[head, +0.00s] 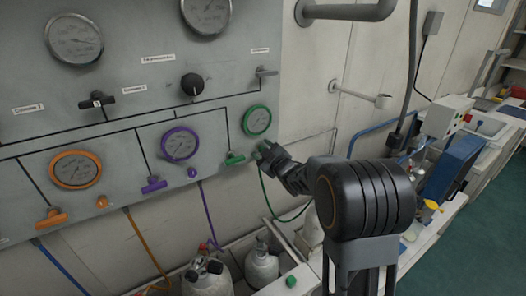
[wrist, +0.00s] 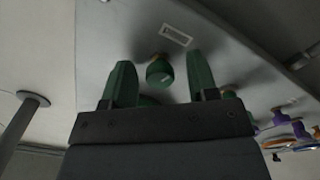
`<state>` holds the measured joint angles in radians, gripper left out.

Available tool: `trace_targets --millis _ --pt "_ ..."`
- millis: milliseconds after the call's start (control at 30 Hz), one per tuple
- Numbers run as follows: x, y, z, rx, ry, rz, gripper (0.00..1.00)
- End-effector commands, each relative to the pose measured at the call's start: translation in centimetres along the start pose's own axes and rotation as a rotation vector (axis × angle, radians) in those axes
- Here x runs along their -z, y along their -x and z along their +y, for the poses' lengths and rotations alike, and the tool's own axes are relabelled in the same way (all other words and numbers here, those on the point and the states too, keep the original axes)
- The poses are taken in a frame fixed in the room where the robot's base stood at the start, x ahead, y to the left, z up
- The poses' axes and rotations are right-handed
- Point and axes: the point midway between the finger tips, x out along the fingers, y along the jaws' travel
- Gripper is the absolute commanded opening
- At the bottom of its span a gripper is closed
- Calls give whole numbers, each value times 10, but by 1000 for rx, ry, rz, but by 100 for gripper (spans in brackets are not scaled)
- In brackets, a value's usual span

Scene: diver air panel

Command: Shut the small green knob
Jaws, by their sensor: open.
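The small green knob (wrist: 159,73) is in the wrist view, on a short brass stem against the grey panel. My gripper (wrist: 160,58) is open, with one green finger on each side of the knob and a visible gap on both sides. The picture does not settle how deep the knob sits between the fingers. In the head view my gripper (head: 264,149) is at the panel's lower right, just right of the green lever handle (head: 235,158) and below the green gauge (head: 257,121). There the gripper and knob overlap, so I cannot separate them clearly.
The purple gauge (head: 180,145) and purple knob (head: 192,172) are left of my gripper, with the orange gauge (head: 75,170) farther left. A green hose (head: 272,205) hangs below the panel near my arm. Gas cylinders (head: 261,266) stand below.

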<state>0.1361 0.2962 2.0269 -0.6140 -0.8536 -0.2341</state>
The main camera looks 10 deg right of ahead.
Motion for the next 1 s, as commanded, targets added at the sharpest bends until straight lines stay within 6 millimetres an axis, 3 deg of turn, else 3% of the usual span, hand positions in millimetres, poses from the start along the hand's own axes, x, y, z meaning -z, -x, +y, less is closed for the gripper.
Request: trace_targets --millis 167,667,1000 --pt "0 0 0 0 0 0 54" --pt "0 0 0 1 0 0 6" --pt "0 0 -1 1 -61 0 4"
